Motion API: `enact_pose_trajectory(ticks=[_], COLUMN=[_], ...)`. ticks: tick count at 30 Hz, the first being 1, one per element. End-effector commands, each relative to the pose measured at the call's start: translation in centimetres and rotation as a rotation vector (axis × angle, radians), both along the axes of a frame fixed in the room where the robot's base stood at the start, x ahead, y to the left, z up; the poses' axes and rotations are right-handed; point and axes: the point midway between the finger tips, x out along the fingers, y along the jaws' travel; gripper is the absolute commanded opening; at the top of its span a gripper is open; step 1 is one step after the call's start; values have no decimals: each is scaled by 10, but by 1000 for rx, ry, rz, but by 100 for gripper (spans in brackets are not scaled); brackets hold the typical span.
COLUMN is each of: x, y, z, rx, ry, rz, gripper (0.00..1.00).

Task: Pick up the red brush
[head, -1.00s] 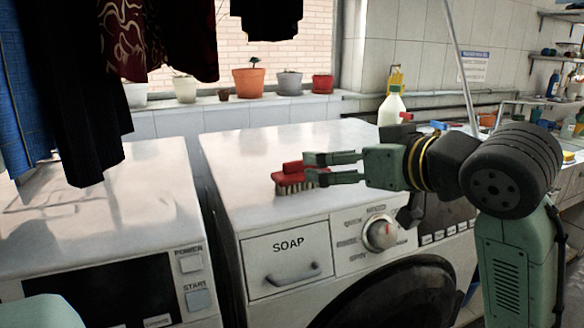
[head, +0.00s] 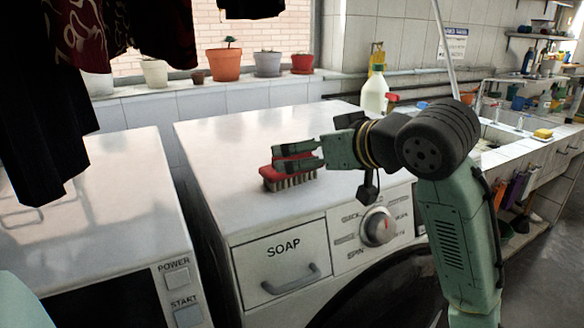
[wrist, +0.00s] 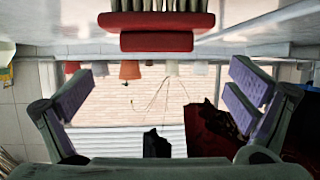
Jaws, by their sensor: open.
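The red brush (head: 268,173) lies on top of the washing machine, above the soap drawer, with its pale bristles down. My gripper (head: 277,157) is open and reaches in from the right, its fingers overlapping the brush in the head view. In the upside-down wrist view the brush (wrist: 157,41) shows at the top centre, beyond and between the spread fingers of my gripper (wrist: 163,86). Nothing is between the fingers there. My fingers hide part of the brush in the head view, and I cannot tell whether they touch it.
The washing machine top (head: 225,150) is otherwise clear around the brush. A spray bottle (head: 374,95) stands at its back right. Potted plants (head: 226,66) line the window sill. Dark clothes (head: 35,110) hang at the left above a second machine (head: 90,190).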

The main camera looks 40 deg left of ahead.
Motion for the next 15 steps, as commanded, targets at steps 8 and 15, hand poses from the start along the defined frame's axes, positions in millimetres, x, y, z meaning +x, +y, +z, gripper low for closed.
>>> enact_pose_trajectory(ticks=[8, 15], x=[13, 16], y=[32, 41], z=[-19, -24], rx=[-2, -1], ry=[3, 2], rz=[2, 1], gripper=[99, 99])
